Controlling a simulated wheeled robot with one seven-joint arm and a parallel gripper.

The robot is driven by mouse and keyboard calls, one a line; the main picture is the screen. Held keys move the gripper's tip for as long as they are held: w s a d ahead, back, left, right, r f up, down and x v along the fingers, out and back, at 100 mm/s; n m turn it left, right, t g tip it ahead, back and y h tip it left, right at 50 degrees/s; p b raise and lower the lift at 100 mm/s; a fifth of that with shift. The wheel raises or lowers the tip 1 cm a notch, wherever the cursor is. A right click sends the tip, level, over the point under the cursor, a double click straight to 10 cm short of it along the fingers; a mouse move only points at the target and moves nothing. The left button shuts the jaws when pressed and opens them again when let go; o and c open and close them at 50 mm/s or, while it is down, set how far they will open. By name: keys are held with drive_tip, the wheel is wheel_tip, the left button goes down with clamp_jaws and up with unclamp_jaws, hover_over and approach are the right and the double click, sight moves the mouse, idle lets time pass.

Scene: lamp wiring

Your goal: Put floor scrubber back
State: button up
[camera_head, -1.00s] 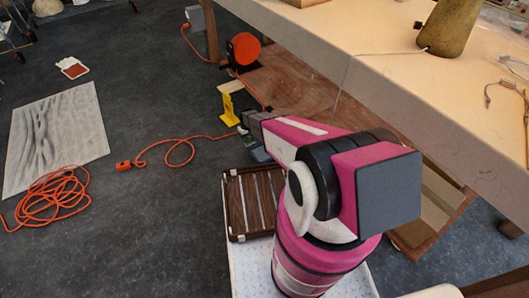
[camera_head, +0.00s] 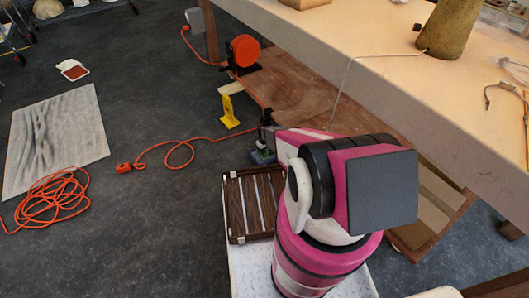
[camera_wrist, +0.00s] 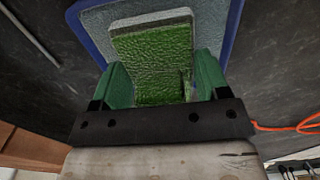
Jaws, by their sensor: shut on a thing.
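The floor scrubber (camera_wrist: 150,65) fills the upper middle of the wrist view. It has a green textured block on a wider grey-blue pad with a blue edge. My gripper (camera_wrist: 160,88) is shut on the green block, with one green finger on each side. In the head view, the scrubber (camera_head: 262,157) shows small and blue-green below my gripper (camera_head: 265,140), just beyond the slatted wooden tray. My arm hides part of it. I cannot tell whether its pad touches the floor.
A slatted wooden tray (camera_head: 250,203) lies close in front of me. A yellow stand (camera_head: 228,112), orange cord (camera_head: 180,150) and orange reel (camera_head: 243,50) are nearby. The long table (camera_head: 400,90) overhangs on the right.

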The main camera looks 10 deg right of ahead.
drive_tip(key=shift+f, duration=0.4)
drive_tip(key=shift+f, duration=0.1)
drive_tip(key=o, duration=0.8)
wheel_tip(320, 180, up, 12)
drive_tip(key=shift+f, duration=0.25)
wheel_tip(320, 180, up, 8)
hover_over(265, 154)
drive_tip(key=s+r+m, duration=0.1)
drive_tip(key=s+r, duration=0.6)
drive_tip(key=r, duration=0.3)
drive_tip(key=s+r+m, duration=0.2)
drive_tip(key=s+r, duration=0.5)
drive_tip(key=r, duration=0.4)
drive_tip(key=s+r+m, duration=0.1)
drive_tip(key=s+r, duration=0.6)
drive_tip(key=r, duration=0.3)
drive_tip(key=shift+r+m, duration=0.3)
drive_tip(key=shift+r, duration=0.1)
